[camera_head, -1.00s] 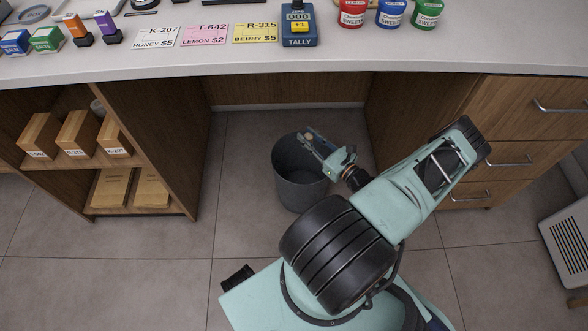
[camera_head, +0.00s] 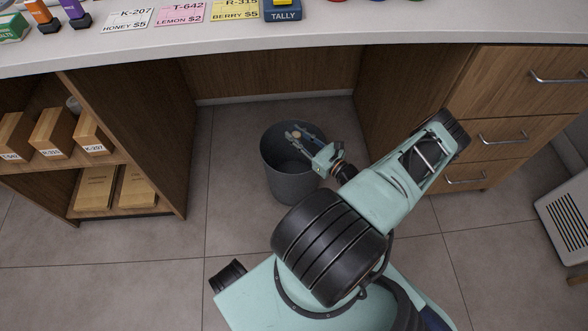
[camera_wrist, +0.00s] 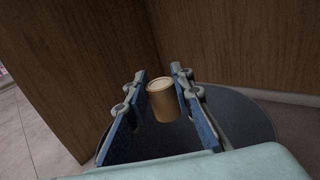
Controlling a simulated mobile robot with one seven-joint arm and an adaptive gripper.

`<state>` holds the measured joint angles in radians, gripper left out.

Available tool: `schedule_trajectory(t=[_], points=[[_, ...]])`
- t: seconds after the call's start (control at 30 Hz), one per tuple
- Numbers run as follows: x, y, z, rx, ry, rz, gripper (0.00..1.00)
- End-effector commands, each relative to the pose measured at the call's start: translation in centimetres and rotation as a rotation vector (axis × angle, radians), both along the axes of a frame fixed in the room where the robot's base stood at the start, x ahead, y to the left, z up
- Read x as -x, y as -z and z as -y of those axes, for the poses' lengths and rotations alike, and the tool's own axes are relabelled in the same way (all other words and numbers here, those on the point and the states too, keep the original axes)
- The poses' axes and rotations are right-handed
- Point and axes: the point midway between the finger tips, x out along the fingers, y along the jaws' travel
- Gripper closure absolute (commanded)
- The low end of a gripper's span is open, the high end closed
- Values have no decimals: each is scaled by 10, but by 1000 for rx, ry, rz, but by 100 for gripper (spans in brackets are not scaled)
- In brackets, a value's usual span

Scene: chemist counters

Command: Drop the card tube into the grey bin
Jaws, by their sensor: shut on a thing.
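The card tube (camera_wrist: 163,101) is a short tan cylinder with a pale round end. In the wrist view it sits between the fingertips of my gripper (camera_wrist: 158,92), which is shut on it. In the head view my gripper (camera_head: 298,136) is over the mouth of the grey bin, and the tube (camera_head: 297,135) is a small tan spot between the fingers. The grey bin (camera_head: 290,185) stands upright on the floor in the counter's knee space. Its dark rim and inside (camera_wrist: 245,115) show behind and below the fingers in the wrist view.
The white counter top (camera_head: 225,48) overhangs behind the bin. A shelf unit (camera_head: 140,130) with labelled boxes is at the left. Drawers (camera_head: 510,125) are at the right. Tiled floor is clear left of the bin.

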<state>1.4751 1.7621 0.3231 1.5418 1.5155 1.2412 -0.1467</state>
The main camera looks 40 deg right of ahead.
Motion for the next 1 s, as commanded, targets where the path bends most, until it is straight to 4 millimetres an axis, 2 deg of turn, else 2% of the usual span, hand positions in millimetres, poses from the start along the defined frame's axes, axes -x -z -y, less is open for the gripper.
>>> schedule_trajectory(t=[0.07, 0.1, 0.27, 0.53, 0.67, 1.0], points=[[0, 0, 0, 0, 0, 0, 88], [0, -1, 0, 0, 0, 0, 74], [0, -1, 0, 0, 0, 0, 58], [1, -1, 0, 0, 1, 0, 58], [10, 0, 2, 0, 1, -1, 58], [79, -1, 12, 1, 3, -1, 58]])
